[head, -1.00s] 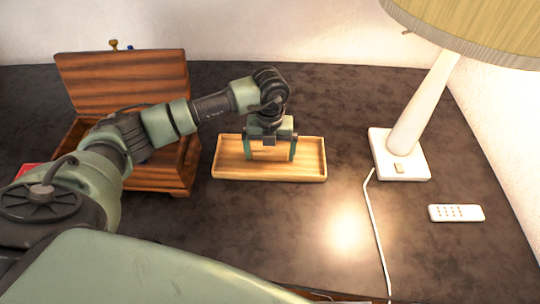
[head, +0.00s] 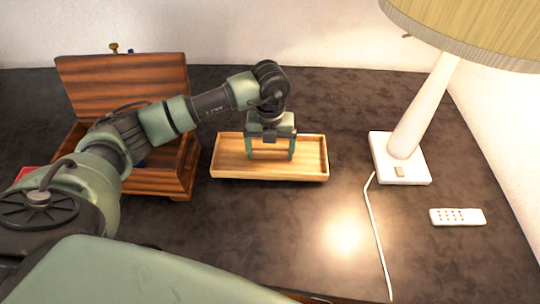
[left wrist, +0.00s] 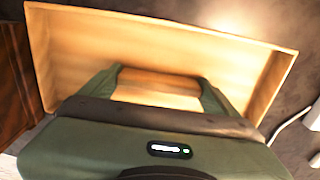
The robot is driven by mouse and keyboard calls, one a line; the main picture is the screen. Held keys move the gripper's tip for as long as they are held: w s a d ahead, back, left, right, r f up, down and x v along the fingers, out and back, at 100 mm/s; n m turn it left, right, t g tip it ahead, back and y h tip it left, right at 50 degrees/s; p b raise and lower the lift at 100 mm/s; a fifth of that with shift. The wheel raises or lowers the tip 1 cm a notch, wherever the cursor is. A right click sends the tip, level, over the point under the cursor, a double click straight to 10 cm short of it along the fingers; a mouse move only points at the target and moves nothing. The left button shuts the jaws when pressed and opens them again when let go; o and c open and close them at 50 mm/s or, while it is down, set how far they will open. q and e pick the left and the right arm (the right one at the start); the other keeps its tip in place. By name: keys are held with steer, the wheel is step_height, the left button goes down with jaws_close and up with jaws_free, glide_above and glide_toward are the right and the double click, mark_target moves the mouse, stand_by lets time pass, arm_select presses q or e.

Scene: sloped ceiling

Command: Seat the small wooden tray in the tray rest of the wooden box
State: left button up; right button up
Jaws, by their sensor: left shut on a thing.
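The small wooden tray (head: 318,172) is light wood, shallow and rectangular, right of the box in the head view. It looks level and slightly above the tabletop. My left gripper (head: 270,156) points down into it, fingers spread apart and shut on a wooden part in its middle. The left wrist view shows the tray (left wrist: 70,40) and the gripper (left wrist: 165,85) around this part. The wooden box (head: 172,182) is dark and striped, with its lid (head: 120,82) raised. My left arm hides much of its opening, and I cannot make out the tray rest. My right gripper is not in view.
A white lamp (head: 415,115) with a corded base stands at the right, near a white remote (head: 457,217). A red item (head: 27,171) lies left of the box. Something blue (head: 141,163) shows inside the box. The dark tabletop in front of the tray is clear.

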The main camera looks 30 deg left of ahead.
mark_target(270, 149)
arm_select(q)
step_height(270, 149, up, 18)
steer(key=b, duration=0.1)
steer(key=shift+f, duration=0.2)
